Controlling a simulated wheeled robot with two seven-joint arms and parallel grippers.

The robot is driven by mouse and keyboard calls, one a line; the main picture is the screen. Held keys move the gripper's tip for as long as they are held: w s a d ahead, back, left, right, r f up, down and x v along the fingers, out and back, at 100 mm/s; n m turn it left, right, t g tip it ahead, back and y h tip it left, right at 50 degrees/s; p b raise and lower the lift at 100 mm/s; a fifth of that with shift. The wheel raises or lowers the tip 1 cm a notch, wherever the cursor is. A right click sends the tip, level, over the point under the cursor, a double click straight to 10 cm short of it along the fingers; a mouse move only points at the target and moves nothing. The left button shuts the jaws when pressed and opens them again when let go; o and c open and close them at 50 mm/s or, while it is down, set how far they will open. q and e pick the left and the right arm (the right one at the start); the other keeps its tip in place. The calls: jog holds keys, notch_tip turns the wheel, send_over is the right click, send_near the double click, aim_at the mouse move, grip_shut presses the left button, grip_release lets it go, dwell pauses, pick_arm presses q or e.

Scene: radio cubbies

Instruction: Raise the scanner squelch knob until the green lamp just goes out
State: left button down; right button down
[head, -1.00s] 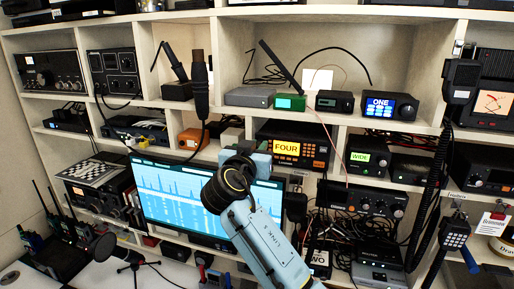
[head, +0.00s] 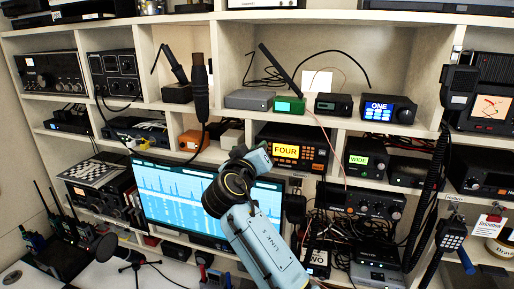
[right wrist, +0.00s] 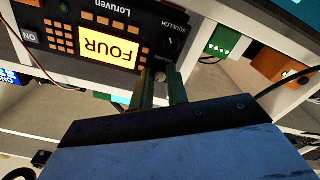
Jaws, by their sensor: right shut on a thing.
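The scanner (head: 300,136), with a yellow FOUR screen (head: 286,151), sits in a middle cubby. Its face also shows upside down in the right wrist view (right wrist: 110,45). My right gripper (head: 262,155) is at the scanner's left end. The SQUELCH label (right wrist: 175,22) is close by; I cannot tell for certain which label the held knob belongs to. A small green lamp (right wrist: 65,7) shows on the scanner face. My left gripper is out of view.
A wide blue monitor (head: 165,195) stands left of my right arm. A radio with a WIDE screen (head: 358,160) is to the right. A green box (head: 289,104) and a blue ONE radio (head: 388,109) are on the shelf above. A coiled-cord handset (head: 458,85) hangs at right.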

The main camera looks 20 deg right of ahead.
jog(key=shift+n+p, duration=0.3)
jog(key=shift+n, duration=0.5)
jog(key=c, duration=1.4)
grip_release()
jog(key=shift+o, duration=0.2)
jog(key=shift+s, duration=0.1)
jog(key=b+v, duration=0.3)
jog(key=v, duration=1)
jog(key=shift+b, duration=0.4)
jog(key=shift+s+a, duration=0.1)
jog(key=shift+a, duration=0.05)
